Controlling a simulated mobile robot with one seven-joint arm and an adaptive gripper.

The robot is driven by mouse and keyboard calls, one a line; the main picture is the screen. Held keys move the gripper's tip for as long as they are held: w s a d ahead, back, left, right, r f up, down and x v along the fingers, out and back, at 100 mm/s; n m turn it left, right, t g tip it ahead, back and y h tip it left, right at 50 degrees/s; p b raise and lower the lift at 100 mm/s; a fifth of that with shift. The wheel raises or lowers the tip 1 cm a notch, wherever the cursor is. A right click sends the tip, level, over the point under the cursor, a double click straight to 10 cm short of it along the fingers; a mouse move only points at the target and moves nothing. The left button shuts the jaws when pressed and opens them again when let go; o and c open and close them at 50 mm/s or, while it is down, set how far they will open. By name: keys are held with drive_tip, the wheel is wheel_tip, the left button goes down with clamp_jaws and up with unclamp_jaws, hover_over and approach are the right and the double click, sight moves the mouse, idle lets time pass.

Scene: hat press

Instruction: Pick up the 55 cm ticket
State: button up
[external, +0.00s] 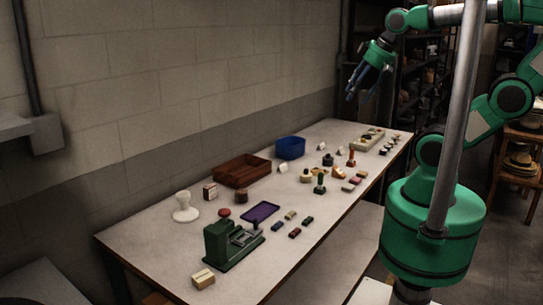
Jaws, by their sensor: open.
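Several small white cards stand on the long table (175,240): one near the blue bin (283,168), one farther back (308,144) and one to its right (341,150). Any of these may be tickets, but print is too small to read, so I cannot tell which is the 55 cm ticket. My gripper (356,90) is open and empty, high above the far part of the table, well apart from the cards. Its fingers point down and to the left.
A green press (222,243), a purple tray (260,212), a brown wooden tray (232,179) and a blue bin (291,154) stand on the table. Small coloured blocks and stamps crowd its middle and right. A wall runs behind; the table's front left is mostly clear.

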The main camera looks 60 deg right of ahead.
drive_tip(key=w+d+f+m+g+h, duration=0.15)
drive_tip(key=w+d+m, duration=0.25)
drive_tip(key=w+d, duration=0.7)
drive_tip(key=w+d+f+m+g+y, duration=0.1)
drive_tip(key=w+d+f+m+g, duration=0.3)
drive_tip(key=w+d, duration=0.65)
drive_tip(key=m+b, duration=0.1)
drive_tip(key=m, duration=0.8)
hover_over(342, 150)
wheel_tip(342, 150, down, 24)
drive_tip(key=shift+w, duration=0.1)
drive_tip(key=shift+f, duration=0.1)
drive_tip(key=shift+a+f+b, duration=0.1)
drive_tip(key=shift+f+b, duration=0.6)
drive_tip(key=shift+f, duration=3.45)
drive_tip(key=shift+f, duration=0.1)
drive_tip(key=shift+a+f+b, duration=0.1)
drive_tip(key=shift+f+b, duration=0.55)
drive_tip(key=shift+f, duration=1.9)
